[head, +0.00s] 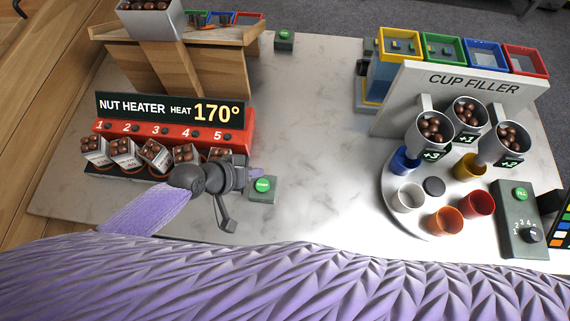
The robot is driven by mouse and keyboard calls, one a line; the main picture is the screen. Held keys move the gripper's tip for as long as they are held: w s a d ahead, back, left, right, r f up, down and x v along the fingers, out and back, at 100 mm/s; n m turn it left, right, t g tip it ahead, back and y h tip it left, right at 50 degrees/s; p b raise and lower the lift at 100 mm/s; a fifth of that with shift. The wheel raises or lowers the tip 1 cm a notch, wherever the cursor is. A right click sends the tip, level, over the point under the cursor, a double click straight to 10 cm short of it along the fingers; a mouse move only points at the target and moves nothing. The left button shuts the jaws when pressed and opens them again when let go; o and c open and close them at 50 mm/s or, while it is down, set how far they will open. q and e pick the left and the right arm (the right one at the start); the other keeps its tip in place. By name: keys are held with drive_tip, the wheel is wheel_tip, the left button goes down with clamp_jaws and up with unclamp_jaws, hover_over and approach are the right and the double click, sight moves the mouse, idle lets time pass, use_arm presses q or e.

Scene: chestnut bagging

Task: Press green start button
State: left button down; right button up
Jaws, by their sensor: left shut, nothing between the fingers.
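A green start button (262,185) sits on top of a small grey box (263,196) on the marble counter, right of the nut heater. My left gripper (256,174) comes in from the left in the head view, with a purple arm and dark grey wrist. It is shut and empty. Its tip shows just above and left of the button, close to it; I cannot tell whether they touch. The button's top is mostly visible. My right gripper is not in view.
The red nut heater (176,134), reading 170°, holds several cups of chestnuts behind my wrist. Another green button box (284,41) stands at the back. The cup filler (474,84), its round cup plate (400,218) and a fill button (521,194) are at right. Mid-counter is clear.

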sight(260, 187)
use_arm(q)
drive_tip(key=f+b, duration=0.5)
drive_tip(key=w+f+b, duration=0.1)
drive_tip(key=f+b, duration=0.1)
drive_tip(key=b, duration=0.1)
drive_tip(key=shift+d+f, duration=0.15)
drive_tip(key=shift+f, duration=0.45)
drive_tip(key=shift+r, duration=0.1)
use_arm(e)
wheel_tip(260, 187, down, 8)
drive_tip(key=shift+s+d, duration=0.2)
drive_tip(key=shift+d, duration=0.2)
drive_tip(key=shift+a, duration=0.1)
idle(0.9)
use_arm(q)
drive_tip(key=shift+f+b, duration=0.45)
drive_tip(key=shift+b, duration=0.05)
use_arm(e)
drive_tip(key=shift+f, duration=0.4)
